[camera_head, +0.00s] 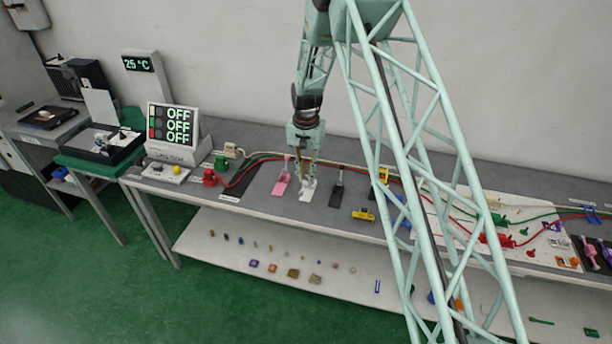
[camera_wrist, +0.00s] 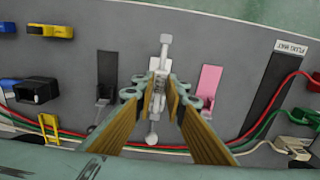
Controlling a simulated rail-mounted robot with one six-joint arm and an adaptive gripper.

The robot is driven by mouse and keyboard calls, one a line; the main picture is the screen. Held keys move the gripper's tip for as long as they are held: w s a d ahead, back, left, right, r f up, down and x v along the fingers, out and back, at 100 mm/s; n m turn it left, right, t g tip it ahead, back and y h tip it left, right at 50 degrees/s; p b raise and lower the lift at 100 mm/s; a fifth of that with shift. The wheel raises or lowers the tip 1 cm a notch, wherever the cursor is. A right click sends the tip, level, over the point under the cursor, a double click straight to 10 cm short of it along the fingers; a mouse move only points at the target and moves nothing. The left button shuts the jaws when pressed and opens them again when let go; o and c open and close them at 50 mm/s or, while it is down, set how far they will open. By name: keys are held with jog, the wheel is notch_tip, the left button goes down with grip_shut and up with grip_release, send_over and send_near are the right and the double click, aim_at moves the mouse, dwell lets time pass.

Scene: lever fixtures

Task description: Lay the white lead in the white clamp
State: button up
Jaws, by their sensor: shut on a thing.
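The white clamp (camera_head: 307,190) stands on the grey bench between a pink clamp (camera_head: 281,184) and a black clamp (camera_head: 336,194). It also shows in the wrist view (camera_wrist: 165,47), partly hidden by my fingers. My gripper (camera_head: 304,176) is right over it, pointing down. In the wrist view my gripper's fingertips (camera_wrist: 162,92) are closed on a narrow part of the white clamp, apparently its lever. The white lead's plug (camera_head: 233,151) lies at the back left of the bench. Its cream cable runs along the back, with the plug also in the wrist view (camera_wrist: 296,148).
Red and green leads run beside the white one, with a red plug (camera_head: 211,177) at the left. A yellow block (camera_head: 363,215) sits at the front edge. A box with OFF signs (camera_head: 172,132) stands at the left. A lower shelf (camera_head: 200,232) holds several small parts.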

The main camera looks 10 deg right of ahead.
jog(key=shift+f, duration=0.1)
jog(key=shift+f+b, duration=0.9)
jog(key=shift+f, duration=0.45)
jog(key=shift+f+b, duration=1.5)
jog(key=shift+f, duration=0.65)
dwell(2.4)
jog(key=o, duration=0.9)
jog(key=shift+o, duration=0.6)
jog(key=o, duration=0.3)
jog(key=shift+r, duration=0.15)
